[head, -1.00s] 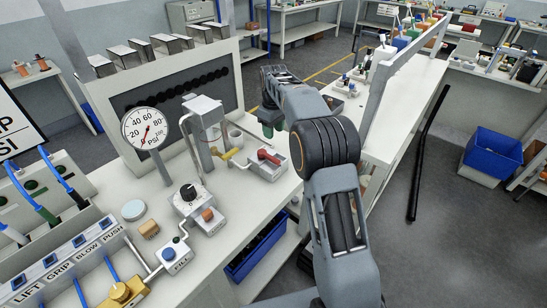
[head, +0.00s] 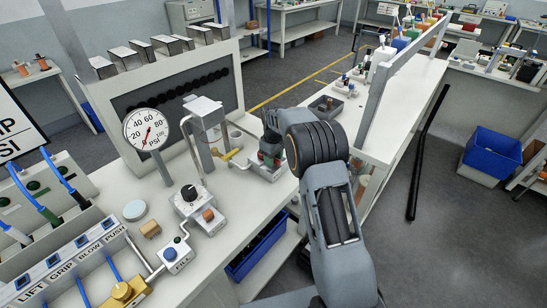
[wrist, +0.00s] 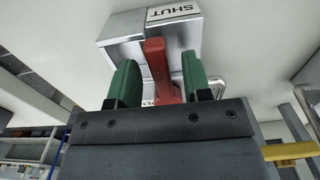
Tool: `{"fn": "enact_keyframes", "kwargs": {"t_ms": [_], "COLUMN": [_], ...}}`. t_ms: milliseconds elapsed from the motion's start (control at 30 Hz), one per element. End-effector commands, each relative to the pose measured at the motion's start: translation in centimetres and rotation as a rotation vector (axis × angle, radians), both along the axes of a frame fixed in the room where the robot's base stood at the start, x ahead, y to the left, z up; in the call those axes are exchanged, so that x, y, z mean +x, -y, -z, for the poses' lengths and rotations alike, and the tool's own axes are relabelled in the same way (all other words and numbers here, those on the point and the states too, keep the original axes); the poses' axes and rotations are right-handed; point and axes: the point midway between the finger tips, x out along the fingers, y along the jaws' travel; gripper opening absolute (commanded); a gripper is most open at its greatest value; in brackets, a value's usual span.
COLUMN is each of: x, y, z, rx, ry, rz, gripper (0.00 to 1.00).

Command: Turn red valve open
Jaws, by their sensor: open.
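The red valve (wrist: 158,62) is a lever handle on a grey metal box (wrist: 120,27) marked SHUT. In the wrist view, the lever stands between the two green fingers of my gripper (wrist: 160,80), with a visible gap on each side. My gripper is open around the lever and not closed on it. In the head view, my gripper (head: 268,157) is at the valve box near the bench's right edge and hides most of the lever. A second label below the lever is mostly hidden.
A yellow lever (head: 230,154) and grey post (head: 208,125) stand just left of the valve. A pressure gauge (head: 146,129), a black-knobbed box (head: 189,199) and a FILL button box (head: 176,254) stand farther left. A second bench (head: 400,100) lies to the right, with aisle floor between.

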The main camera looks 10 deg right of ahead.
Motion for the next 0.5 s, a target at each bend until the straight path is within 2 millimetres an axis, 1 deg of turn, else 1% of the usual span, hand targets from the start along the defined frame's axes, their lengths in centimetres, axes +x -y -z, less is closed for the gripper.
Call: {"fn": "enact_keyframes", "kwargs": {"t_ms": [200, 500], "x": [-0.01, 0.00], "y": [0.01, 0.00], "z": [0.03, 0.01], "rx": [0.000, 0.000], "ry": [0.000, 0.000], "rz": [0.000, 0.000], "gripper": [0.45, 0.16]}}
